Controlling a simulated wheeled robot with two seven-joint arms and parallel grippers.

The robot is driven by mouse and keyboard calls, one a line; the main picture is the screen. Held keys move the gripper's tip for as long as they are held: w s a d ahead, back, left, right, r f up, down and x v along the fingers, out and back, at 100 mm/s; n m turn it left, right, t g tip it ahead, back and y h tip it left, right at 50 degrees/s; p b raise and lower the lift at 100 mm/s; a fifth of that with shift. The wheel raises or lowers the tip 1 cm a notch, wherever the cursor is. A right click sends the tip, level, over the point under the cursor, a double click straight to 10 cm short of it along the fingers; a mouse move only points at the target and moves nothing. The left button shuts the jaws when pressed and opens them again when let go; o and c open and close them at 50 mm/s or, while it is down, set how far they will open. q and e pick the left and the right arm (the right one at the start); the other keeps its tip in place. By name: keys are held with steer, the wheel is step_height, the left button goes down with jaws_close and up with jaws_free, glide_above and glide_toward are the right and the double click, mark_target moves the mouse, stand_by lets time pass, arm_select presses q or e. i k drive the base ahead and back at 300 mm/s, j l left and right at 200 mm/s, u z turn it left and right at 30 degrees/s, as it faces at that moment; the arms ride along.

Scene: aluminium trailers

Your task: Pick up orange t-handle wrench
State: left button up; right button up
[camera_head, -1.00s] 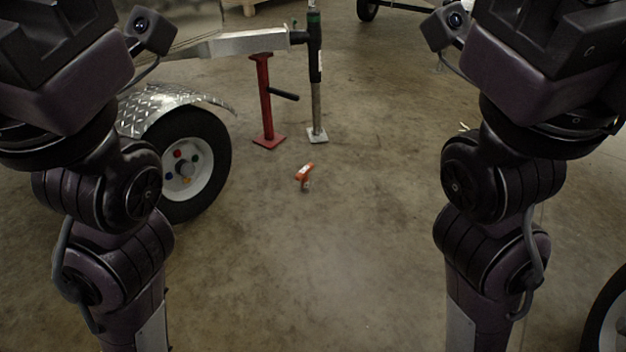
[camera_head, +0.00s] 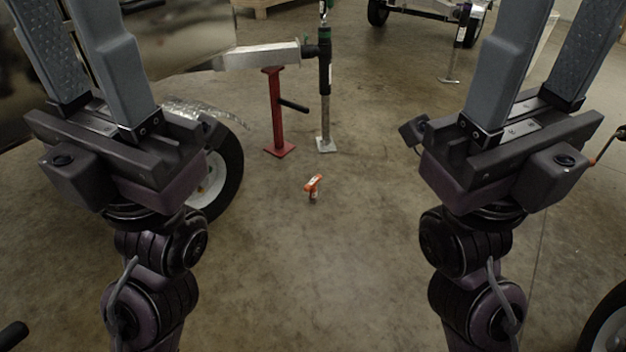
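The orange T-handle wrench (camera_head: 313,185) is on the concrete floor near the middle of the view. Its orange bar is uppermost and a short darker end shows below it. My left gripper (camera_head: 78,60) is raised at the upper left, with its two grey fingers apart and nothing seen between them. My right gripper (camera_head: 545,65) is raised at the upper right, also with its fingers apart and nothing seen between them. The fingertips of both run out of the top of the picture. Both grippers are well away from the wrench.
A red stand (camera_head: 276,110) and a trailer jack post (camera_head: 324,95) under a silver tongue (camera_head: 262,56) stand behind the wrench. A trailer wheel (camera_head: 225,175) is partly hidden behind my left arm. Another wheel (camera_head: 608,325) is at the lower right. The floor around the wrench is clear.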

mark_target(310, 186)
steer(key=i+l, duration=0.5)
steer(key=i, duration=0.2)
steer(key=i+l+u, duration=0.1)
steer(key=i+l, duration=0.4)
steer(key=i, duration=0.25)
steer(key=i+l, duration=0.55)
steer(key=i+u, duration=0.05)
steer(key=i, duration=0.1)
